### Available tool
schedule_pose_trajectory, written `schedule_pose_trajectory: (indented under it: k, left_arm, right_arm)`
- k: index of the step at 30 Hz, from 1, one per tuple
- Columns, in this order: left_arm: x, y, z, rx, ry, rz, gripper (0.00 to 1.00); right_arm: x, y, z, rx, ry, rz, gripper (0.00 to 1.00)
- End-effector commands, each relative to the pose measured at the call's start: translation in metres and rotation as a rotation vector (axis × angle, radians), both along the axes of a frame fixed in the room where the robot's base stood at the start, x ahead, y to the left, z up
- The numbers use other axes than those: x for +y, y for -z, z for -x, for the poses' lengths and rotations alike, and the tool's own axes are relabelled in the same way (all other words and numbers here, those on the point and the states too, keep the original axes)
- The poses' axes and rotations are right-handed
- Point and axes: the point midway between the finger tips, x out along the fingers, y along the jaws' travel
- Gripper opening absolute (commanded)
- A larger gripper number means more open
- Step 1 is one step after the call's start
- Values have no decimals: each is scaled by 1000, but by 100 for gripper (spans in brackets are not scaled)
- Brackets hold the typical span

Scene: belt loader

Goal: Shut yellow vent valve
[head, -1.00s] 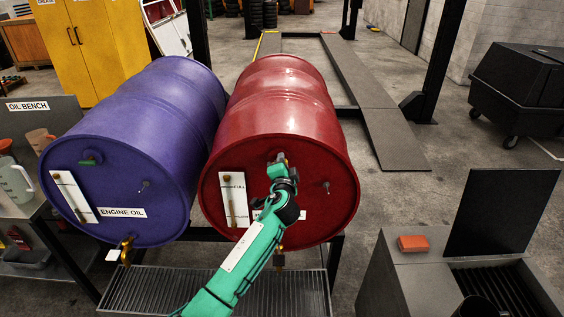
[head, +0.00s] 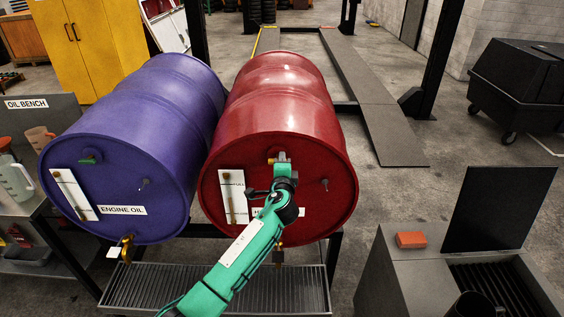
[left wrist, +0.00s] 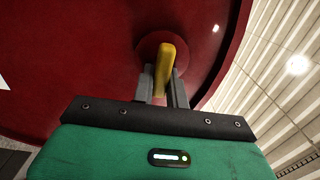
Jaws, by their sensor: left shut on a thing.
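The yellow vent valve handle (left wrist: 165,66) sticks out of a round red boss on the red drum's end face in the left wrist view. It stands a little tilted there. My left gripper (left wrist: 163,90) has one finger on each side of it and is shut on it. In the head view the left gripper (head: 280,159) is at the upper middle of the red drum's (head: 315,160) face. A bit of the yellow handle (head: 271,161) shows at its left; the rest is hidden by the gripper. My right gripper is not in view.
A purple engine-oil drum (head: 120,170) lies close at the left, with a green handle (head: 90,159) on its face. A grated drip tray (head: 190,290) is below. A grey cabinet with a raised dark lid (head: 500,210) and an orange block (head: 410,239) stands at the right.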

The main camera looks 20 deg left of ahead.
Motion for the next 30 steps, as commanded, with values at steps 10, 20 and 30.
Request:
schedule_pose_trajectory:
  k: [10,20,30]
  left_arm:
    - [0,2,0,3,1,-2,36]
    - [-1,1,2,1,1,-1,36]
    - [-13,5,43,1,2,1,36]
  right_arm:
    - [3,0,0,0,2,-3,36]
    - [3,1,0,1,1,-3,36]
    - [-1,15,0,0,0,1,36]
